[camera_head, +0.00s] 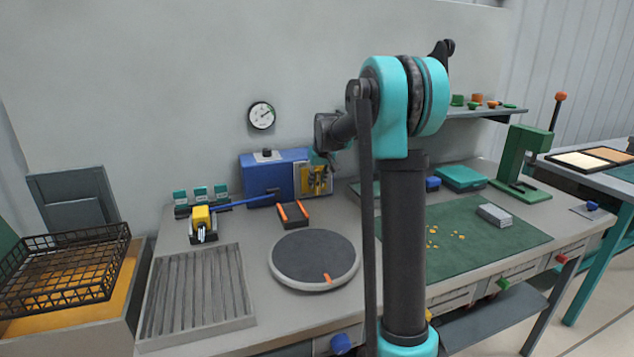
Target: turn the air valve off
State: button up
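I cannot tell for certain which part is the air valve. A round white gauge (262,115) hangs on the wall above a blue box (272,177), which has a small dark knob on top. A blue bar or hose (245,201) runs from the box to a yellow device (201,217) on the bench. My gripper (326,160) is at the end of the dark wrist, in front of the wall near the box's yellow right-hand panel (318,182). It is small and partly hidden, so its fingers and any contact are unclear.
A round turntable (314,259), a ribbed grey tray (198,296) and an orange-edged dark block (293,214) sit on the bench. A wire basket (62,268) is at left. A green mat (480,236) and green press (524,160) are at right. My arm column blocks the middle.

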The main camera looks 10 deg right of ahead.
grip_shut()
jog(key=shift+d+y, duration=0.1)
jog(key=shift+y, duration=0.2)
jog(key=y, duration=0.2)
jog(key=shift+d+m+g+y, duration=0.2)
jog(key=shift+m+g+y, duration=0.1)
jog(key=y, duration=0.2)
jog(key=m+y, duration=0.1)
jog(key=y, duration=0.1)
jog(key=shift+w+d+f, duration=0.1)
jog(key=shift+d+f, duration=0.05)
jog(key=y, duration=0.2)
jog(key=m+y, duration=0.1)
jog(key=y, duration=0.1)
jog(key=shift+f+g+y, duration=0.2)
jog(key=shift+g+y, duration=0.1)
jog(key=shift+f+m+y, duration=0.1)
jog(key=shift+m+y, duration=0.5)
jog(key=shift+y, duration=1.1)
